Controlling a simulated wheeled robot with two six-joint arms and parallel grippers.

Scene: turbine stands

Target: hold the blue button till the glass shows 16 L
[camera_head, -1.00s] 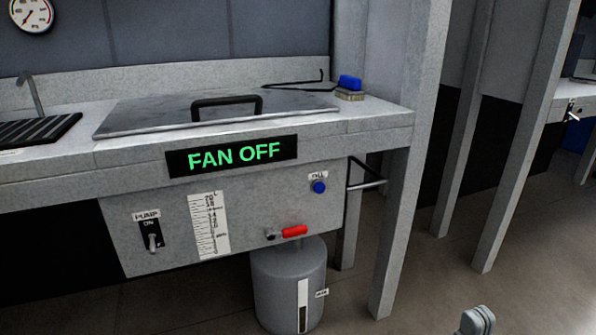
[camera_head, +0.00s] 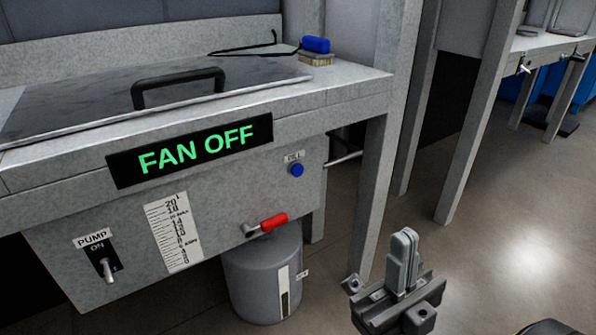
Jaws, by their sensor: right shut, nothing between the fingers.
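The blue button (camera_head: 296,170) sits on the front panel under a small label, at the panel's right side. The glass is a white upright scale (camera_head: 174,232) on the same panel, with marks up to 20 at the top; I cannot make out a level in it. My right gripper (camera_head: 404,245) is at the lower right, in front of the stand and apart from the button. Its fingers point up and are shut with nothing between them. My left gripper is not in view.
A red-handled valve (camera_head: 267,224) sticks out below the button, above a grey tank (camera_head: 262,280). A pump switch (camera_head: 106,268) is at the panel's lower left. A FAN OFF display (camera_head: 190,150) is on the counter edge. A stand leg (camera_head: 373,200) rises right of the panel.

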